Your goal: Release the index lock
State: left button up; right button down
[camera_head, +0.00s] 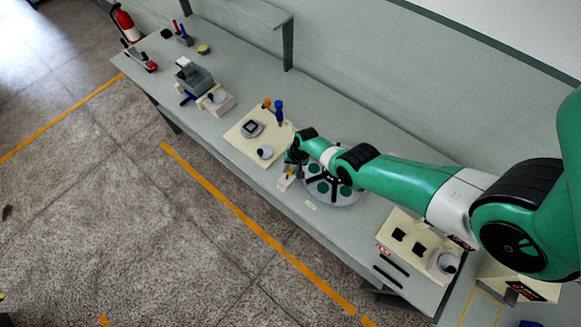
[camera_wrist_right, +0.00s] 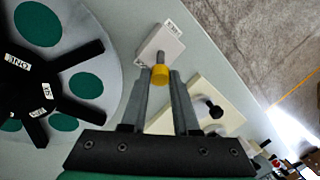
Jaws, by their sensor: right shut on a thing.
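The index lock is a small white block (camera_wrist_right: 160,45) with a grey post and a yellow knob (camera_wrist_right: 160,77), beside the round indexing plate. In the head view the lock block (camera_head: 284,184) sits at the plate's left side, near the bench's front edge. My right gripper (camera_wrist_right: 157,82) has its two fingers on either side of the yellow knob and is shut on it. In the head view my right gripper (camera_head: 291,167) is small and partly hidden by its wrist. The grey plate (camera_wrist_right: 108,70) carries green discs and a black spoked hub with labels. My left gripper is in neither view.
A cream board (camera_head: 245,147) with a grey fixture and orange and blue handled tools lies left of the plate. A cream box with black slots (camera_head: 405,240) stands to the right. A grey machine (camera_head: 195,78) stands farther left. The bench's front edge is close to the lock.

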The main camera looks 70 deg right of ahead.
jog(key=shift+w+a+r+g+h+p, duration=0.15)
jog(key=shift+a+g+h+p, duration=0.15)
jog(key=shift+a+h+p, duration=0.3)
jog(key=shift+w+a+h, duration=0.1)
jog(key=shift+a+h, duration=0.3)
jog(key=shift+h, duration=0.3)
jog(key=h, duration=0.1)
jog(key=a+g+h+b, duration=0.1)
jog(key=a+h+b, duration=0.1)
jog(key=shift+w+a+f+n+g+h, duration=0.15)
jog(key=shift+w+f+n+g+h, duration=0.15)
jog(key=shift+w+f, duration=0.1)
jog(key=shift+w+a+f+h+b, duration=0.15)
jog(key=shift+a+f+h+b, duration=0.15)
jog(key=shift+h+b, duration=0.6)
jog(key=shift+a+r+b, duration=0.2)
jog(key=shift+r+b, duration=0.05)
jog(key=shift+b, duration=0.35)
jog(key=shift+r, duration=0.1)
jog(key=c, duration=0.7)
grip_release()
jog(key=shift+o, duration=0.2)
